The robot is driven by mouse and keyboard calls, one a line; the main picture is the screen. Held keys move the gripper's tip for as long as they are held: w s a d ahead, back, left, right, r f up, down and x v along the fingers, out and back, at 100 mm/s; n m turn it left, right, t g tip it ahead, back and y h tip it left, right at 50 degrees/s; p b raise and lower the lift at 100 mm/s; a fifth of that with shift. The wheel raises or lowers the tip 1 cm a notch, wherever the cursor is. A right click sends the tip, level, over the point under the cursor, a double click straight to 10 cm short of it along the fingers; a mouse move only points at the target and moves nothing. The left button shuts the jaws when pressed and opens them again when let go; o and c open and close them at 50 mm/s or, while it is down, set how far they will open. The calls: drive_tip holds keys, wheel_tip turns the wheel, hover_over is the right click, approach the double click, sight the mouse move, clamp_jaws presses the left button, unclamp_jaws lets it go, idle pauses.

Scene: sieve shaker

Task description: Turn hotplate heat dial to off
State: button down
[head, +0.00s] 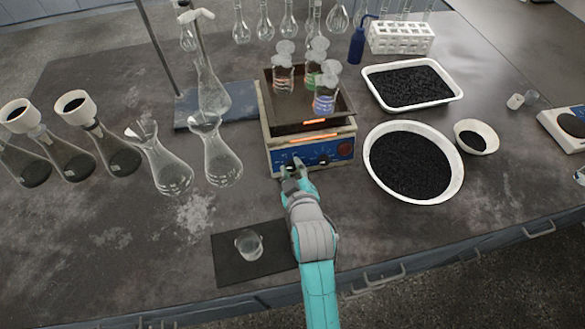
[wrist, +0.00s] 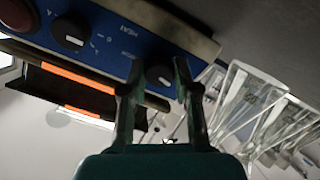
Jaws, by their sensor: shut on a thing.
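The hotplate (head: 310,150) has a blue front panel with two black dials, each with a white pointer mark. My gripper (head: 291,168) is at the left part of this panel. In the wrist view, where the panel appears turned over, my gripper (wrist: 160,66) is shut on one dial (wrist: 159,76), with a finger on either side. The second dial (wrist: 70,34) is apart from the fingers. A HEAT label is printed between the dials; I cannot tell which dial it belongs to. Orange strips glow above the panel in both views.
Several stoppered bottles (head: 325,98) stand on the hotplate. Glass flasks (head: 216,155) are close on the left. A white bowl of black grains (head: 412,160) is close on the right. A beaker (head: 249,244) stands on a dark mat (head: 232,272) left of my arm.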

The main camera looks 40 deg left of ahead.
drive_tip(key=c, duration=0.8)
unclamp_jaws()
drive_tip(key=shift+c, duration=0.2)
drive_tip(key=shift+s+d, duration=0.1)
drive_tip(key=v, duration=1.1)
drive_tip(key=shift+s+d, duration=0.25)
drive_tip(key=shift+d, duration=0.05)
drive_tip(key=shift+r, duration=0.15)
